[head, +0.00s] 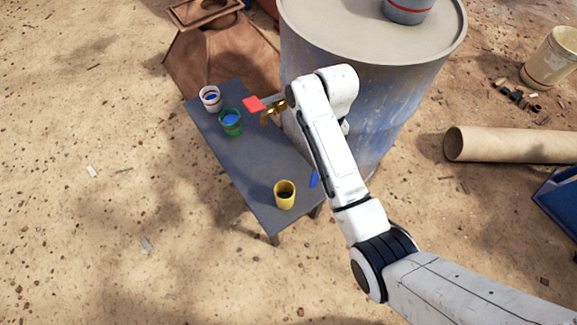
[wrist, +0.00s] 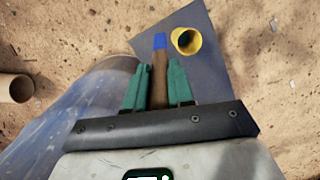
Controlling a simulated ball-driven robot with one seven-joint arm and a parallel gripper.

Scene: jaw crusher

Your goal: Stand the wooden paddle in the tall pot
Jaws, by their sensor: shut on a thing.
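In the wrist view, the green fingers of my gripper (wrist: 159,68) are shut on the brown wooden paddle (wrist: 158,88). The pot lies just right of that end in this view, apart in the picture; the height gap is unclear. In the head view, the yellow pot (head: 284,196) stands upright near the front end of the grey table, its inside dark. A blue piece (head: 314,179), likely the paddle's end, shows beside my arm, which hides my gripper and the rest of the paddle.
A green pot (head: 230,122) and a white pot (head: 210,98), both blue inside, stand at the far end of the table (head: 250,160). A red piece (head: 252,104) with gold-coloured parts is near them. A large drum (head: 390,110) stands right of the table.

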